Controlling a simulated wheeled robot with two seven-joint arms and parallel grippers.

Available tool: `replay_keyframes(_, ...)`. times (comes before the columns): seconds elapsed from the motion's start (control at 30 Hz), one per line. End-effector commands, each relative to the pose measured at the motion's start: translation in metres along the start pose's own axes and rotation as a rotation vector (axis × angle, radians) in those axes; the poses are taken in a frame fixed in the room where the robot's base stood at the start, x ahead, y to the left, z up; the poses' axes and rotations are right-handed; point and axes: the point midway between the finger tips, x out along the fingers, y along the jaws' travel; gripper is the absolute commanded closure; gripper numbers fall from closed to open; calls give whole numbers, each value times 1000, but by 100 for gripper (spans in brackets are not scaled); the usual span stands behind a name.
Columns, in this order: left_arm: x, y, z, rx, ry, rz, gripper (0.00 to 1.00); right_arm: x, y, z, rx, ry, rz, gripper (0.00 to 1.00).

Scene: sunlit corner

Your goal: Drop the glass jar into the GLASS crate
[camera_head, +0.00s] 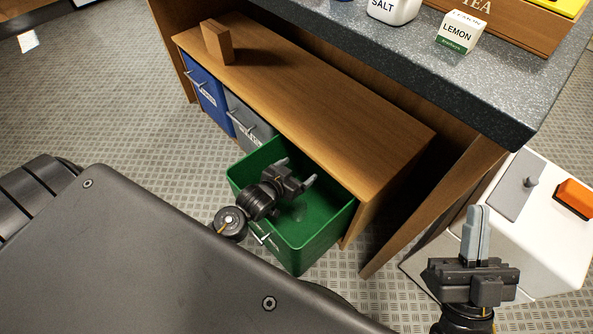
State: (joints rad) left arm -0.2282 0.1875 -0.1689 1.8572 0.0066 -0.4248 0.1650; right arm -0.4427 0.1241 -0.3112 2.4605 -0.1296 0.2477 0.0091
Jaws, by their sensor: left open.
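The green crate (318,252) is pulled out like a drawer at the right end of the low wooden cabinet. Its front label cannot be read from here. My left gripper (296,172) is over the open crate, with its two fingers apart and nothing visible between them. My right gripper (477,232) is at the lower right, fingers pointing up, seen edge-on.
Blue (207,96) and grey (250,125) crates sit pushed in beside the green one. A wooden block (217,43) stands on the cabinet top (310,95). The dark counter (400,75) overhangs behind. A white unit (545,225) stands near my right gripper.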

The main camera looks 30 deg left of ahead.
Motion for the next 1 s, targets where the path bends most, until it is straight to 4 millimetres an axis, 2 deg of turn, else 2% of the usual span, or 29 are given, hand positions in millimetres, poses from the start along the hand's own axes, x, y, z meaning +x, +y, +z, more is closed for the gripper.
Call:
replay_keyframes(0.27,-2,0,-5,0,-1,0,15,2,-1,1,2,-23,-5,100)
replay_keyframes(0.5,-15,1,-35,0,1,0,15,-2,-18,24,21,-277,-50,100)
replay_keyframes(0.6,-36,12,-46,-2,0,1,15,-9,-26,38,25,-420,-74,100)
replay_keyframes(0.8,-64,25,-63,-3,-1,0,15,-36,0,77,-5,-713,-3,100)
replay_keyframes(1.0,-102,46,-72,-4,-3,2,15,-74,22,102,-17,-999,70,100)
